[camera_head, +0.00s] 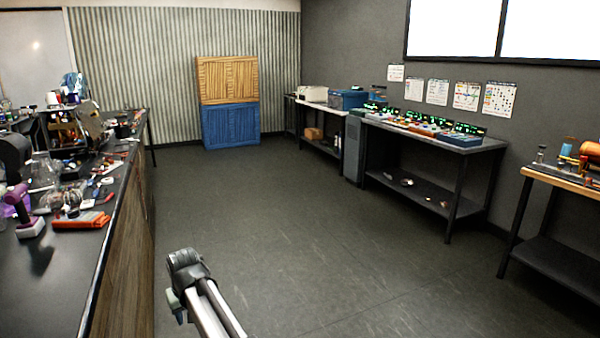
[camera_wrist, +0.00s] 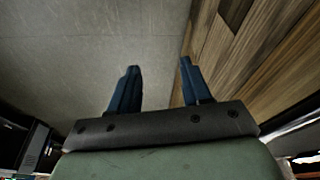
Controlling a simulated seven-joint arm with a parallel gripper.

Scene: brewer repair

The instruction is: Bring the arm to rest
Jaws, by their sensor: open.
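My gripper shows in the wrist view (camera_wrist: 160,80), with its two dark blue fingers spread apart and nothing between them. Beyond the fingers are grey floor and a wood-panelled counter side. In the head view part of my arm rises from the bottom edge, over the floor to the right of the counter. The fingers cannot be made out clearly in that view.
A long black-topped counter (camera_head: 70,270) with wood sides runs along the left, crowded with tools, including a purple drill (camera_head: 20,208). Orange and blue cabinets (camera_head: 229,100) stand at the back. A bench with lit devices (camera_head: 480,146) stands right. The middle floor (camera_head: 300,210) is clear.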

